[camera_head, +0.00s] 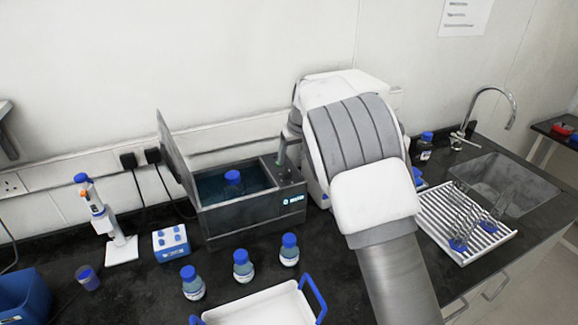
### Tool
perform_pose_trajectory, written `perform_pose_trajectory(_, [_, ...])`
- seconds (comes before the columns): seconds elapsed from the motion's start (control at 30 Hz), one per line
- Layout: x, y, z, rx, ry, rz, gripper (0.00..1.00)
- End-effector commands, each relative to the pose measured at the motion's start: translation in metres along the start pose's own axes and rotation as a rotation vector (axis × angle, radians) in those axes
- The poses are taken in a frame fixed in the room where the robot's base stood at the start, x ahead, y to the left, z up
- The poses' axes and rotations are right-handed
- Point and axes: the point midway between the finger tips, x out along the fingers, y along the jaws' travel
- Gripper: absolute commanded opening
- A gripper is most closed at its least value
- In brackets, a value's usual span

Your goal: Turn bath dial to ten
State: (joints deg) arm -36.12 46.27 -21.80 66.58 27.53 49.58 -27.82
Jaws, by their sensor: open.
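The water bath (222,222) is a dark grey box at the middle left, with its lid (177,155) tilted open and water inside. A small lit display (293,199) is on its front right. A control panel (288,178) forms the right part of its top. My gripper (281,160) is open and reaches down over this panel from my arm at the right. The dial cannot be made out clearly; the fingers are at or just above where a small knob may be, and contact cannot be told. Any dial marks are too small to read.
A blue-capped bottle (233,184) stands in the bath. Several similar bottles (243,266) stand in front, beside a white tray (262,307) with blue handles. A pipette stand (120,249) and blue rack (172,243) are left. A drying rack (465,222) and sink (508,185) are right.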

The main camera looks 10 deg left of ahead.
Motion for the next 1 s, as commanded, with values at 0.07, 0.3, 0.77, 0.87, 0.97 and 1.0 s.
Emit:
perform_pose_trajectory(0.07, [0.016, 0.0, 0.001, 0.001, -0.004, 0.0, 0.68])
perform_pose_trajectory(0.3, [0.052, 0.0, 0.0, 0.0, -0.001, 0.001, 0.68])
perform_pose_trajectory(0.77, [0.068, 0.0, 0.0, 0.001, 0.0, 0.0, 0.68])
perform_pose_trajectory(0.87, [0.068, 0.0, 0.0, 0.001, 0.0, 0.0, 0.61])
perform_pose_trajectory(0.97, [0.067, 0.0, 0.0, 0.001, 0.0, 0.0, 0.43])
perform_pose_trajectory(1.0, [0.067, 0.0, 0.0, 0.001, 0.0, 0.0, 0.36])
